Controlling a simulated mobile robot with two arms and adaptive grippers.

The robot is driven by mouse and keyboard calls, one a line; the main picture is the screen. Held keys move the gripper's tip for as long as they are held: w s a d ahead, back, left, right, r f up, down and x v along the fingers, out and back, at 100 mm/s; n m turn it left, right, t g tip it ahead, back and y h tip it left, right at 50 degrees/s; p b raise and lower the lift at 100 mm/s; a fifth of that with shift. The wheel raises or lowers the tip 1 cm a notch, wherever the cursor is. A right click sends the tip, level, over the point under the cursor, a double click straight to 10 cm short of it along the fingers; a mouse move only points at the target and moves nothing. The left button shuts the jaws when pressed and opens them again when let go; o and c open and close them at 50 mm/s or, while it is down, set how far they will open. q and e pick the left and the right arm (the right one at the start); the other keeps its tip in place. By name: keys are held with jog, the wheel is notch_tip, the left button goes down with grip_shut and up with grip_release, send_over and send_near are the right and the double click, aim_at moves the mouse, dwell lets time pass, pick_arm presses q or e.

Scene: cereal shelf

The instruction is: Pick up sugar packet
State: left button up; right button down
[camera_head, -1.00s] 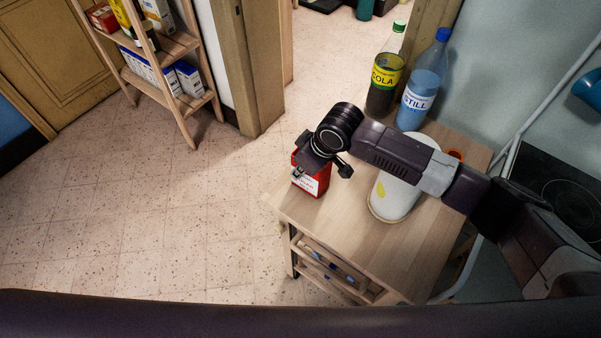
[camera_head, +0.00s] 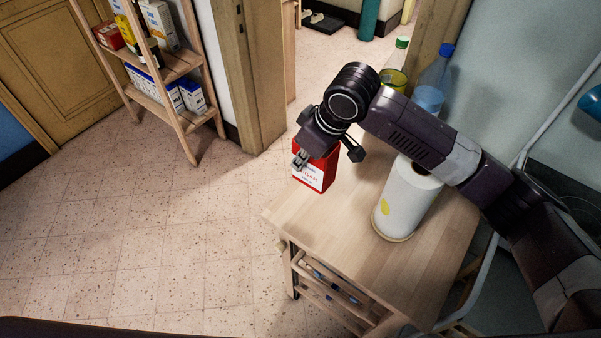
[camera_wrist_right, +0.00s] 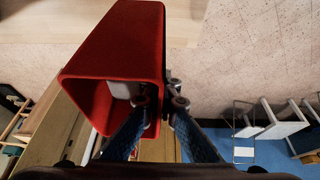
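In the right wrist view the packet (camera_wrist_right: 120,45) looks open towards the camera, with something whitish inside. The fingers of the right gripper (camera_wrist_right: 160,103) pinch its right wall, one finger inside and one outside. The arm and gripper hide part of the packet in the head view. My left gripper is not in view.
A paper towel roll (camera_head: 408,200) stands on the wooden table (camera_head: 345,235), under my right arm. A shelf (camera_head: 180,65) with boxes is at the left. The floor between is clear.

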jog(key=shift+r+b, duration=0.85)
jog(key=shift+r, duration=3.8)
